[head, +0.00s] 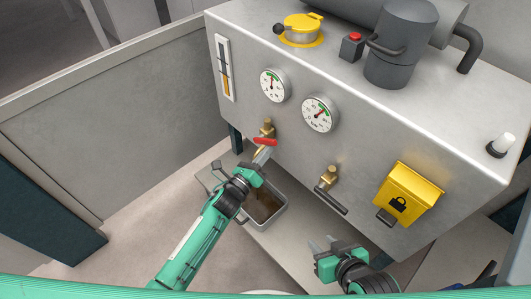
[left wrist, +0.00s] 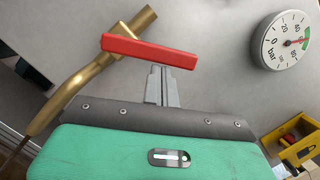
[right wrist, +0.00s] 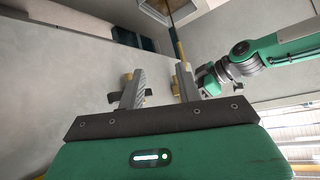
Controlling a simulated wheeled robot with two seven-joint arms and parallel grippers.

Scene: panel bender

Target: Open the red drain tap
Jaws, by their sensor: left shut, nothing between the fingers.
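The red tap handle (head: 265,142) sits on a brass drain tap (head: 267,128) low on the tank's front. In the left wrist view the red handle (left wrist: 150,52) lies crosswise to the brass pipe (left wrist: 85,83). A thin brown stream (left wrist: 17,150) seems to run from the spout. My left gripper (head: 264,156) is shut and empty. Its fingertips (left wrist: 160,70) are right at the handle's edge; I cannot tell whether they touch. My right gripper (head: 318,244) is open and empty, lower right of the tap. It also shows in the right wrist view (right wrist: 163,85).
A metal tray (head: 282,221) with brown contents stands below the tap. A second brass tap (head: 328,178) with a dark handle is to the right. A yellow lock box (head: 408,195) and two gauges (head: 319,114) are on the tank front. A grey wall (head: 110,110) stands at left.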

